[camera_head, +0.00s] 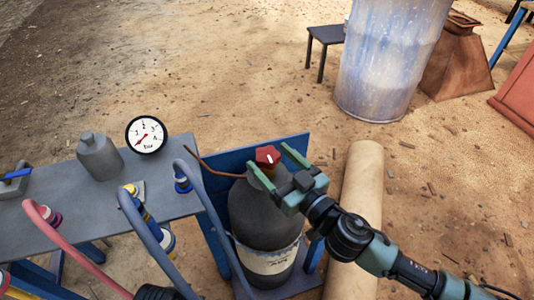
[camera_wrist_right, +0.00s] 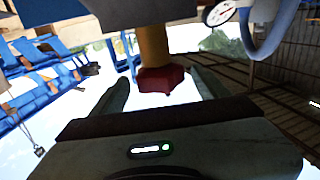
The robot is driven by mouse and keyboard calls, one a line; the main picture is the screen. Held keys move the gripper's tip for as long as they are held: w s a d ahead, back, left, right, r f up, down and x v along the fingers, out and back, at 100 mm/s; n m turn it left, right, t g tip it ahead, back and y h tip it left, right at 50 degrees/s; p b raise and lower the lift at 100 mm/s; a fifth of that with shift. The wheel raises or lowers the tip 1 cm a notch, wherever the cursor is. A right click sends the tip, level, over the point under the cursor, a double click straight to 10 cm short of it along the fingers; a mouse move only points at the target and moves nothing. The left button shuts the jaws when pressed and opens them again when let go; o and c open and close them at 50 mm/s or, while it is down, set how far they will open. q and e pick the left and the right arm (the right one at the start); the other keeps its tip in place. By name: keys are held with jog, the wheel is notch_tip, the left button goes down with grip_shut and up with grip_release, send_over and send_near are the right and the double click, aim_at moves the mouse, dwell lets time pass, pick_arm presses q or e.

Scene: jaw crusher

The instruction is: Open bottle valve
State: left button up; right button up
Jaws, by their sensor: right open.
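The bottle is a dark grey gas cylinder (camera_head: 262,213) with a pale label band, standing upright beside the table. Its valve is a red knob (camera_head: 267,157) with a white mark on top. In the right wrist view the red knob (camera_wrist_right: 160,79) sits on a brass-coloured stem (camera_wrist_right: 153,45), between and just beyond my finger tips. My right gripper (camera_head: 272,160) is open, with its two green fingers (camera_wrist_right: 160,82) apart around the knob's sides. I cannot tell whether either finger touches it. My left gripper is not in view.
A grey table (camera_head: 80,215) holds a small grey bottle (camera_head: 99,156), a round gauge (camera_head: 146,134) and several hoses. A blue panel (camera_head: 286,152) stands behind the cylinder. A beige pipe (camera_head: 357,210) lies right of it. A blue-white barrel (camera_head: 385,60) stands farther back on open dirt.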

jog(key=shift+x, duration=1.1)
jog(key=shift+c, duration=0.2)
jog(key=c, duration=1.3)
